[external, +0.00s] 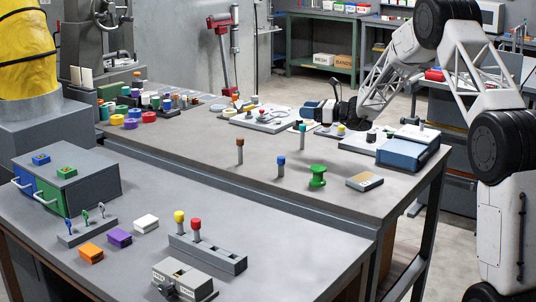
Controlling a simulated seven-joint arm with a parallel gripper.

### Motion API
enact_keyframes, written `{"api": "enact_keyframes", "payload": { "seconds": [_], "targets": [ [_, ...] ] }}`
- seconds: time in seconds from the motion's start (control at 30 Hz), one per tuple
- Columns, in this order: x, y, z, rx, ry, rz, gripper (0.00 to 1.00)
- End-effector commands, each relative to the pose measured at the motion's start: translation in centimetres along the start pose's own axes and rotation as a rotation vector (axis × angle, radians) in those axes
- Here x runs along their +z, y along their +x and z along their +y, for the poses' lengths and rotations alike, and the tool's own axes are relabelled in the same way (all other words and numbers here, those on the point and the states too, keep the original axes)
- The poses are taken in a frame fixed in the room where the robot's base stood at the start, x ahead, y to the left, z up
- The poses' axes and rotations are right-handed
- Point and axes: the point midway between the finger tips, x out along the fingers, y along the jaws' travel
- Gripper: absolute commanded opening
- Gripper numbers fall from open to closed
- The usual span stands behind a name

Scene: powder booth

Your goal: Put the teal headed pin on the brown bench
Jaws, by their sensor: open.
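The teal headed pin (302,129) stands upright on the rear grey-topped bench (200,150), near its middle. A brown headed pin (240,146) and a blue headed pin (281,165) stand nearby. No bench top looks clearly brown; the front bench (150,262) also has a grey top.
A green spool-shaped piece (317,177) and a flat tan-topped block (364,181) lie in front of the pin. A blue box (407,150) is at right. Several coloured pieces (150,101) crowd the left. A drawer box (66,182) and a slotted rack (207,252) occupy the front bench.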

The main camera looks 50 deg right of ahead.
Motion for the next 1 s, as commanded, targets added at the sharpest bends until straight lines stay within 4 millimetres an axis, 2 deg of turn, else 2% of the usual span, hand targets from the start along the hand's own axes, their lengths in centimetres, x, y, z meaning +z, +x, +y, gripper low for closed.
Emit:
{"api": "enact_keyframes", "payload": {
  "seconds": [0.17,0.33,0.53,0.77,1.0],
  "targets": [
    [2.9,1.5,5.6,0.101,-0.098,0.056,0.52],
    [5.9,2.5,13.3,0.239,-0.238,0.128,0.52],
    [8.9,2.2,22.6,0.411,-0.423,0.205,0.52],
    [11.6,0.1,32.6,0.607,-0.646,0.277,0.52],
    [13.4,-3.7,42.1,0.809,-0.891,0.330,0.52]
  ]
}}
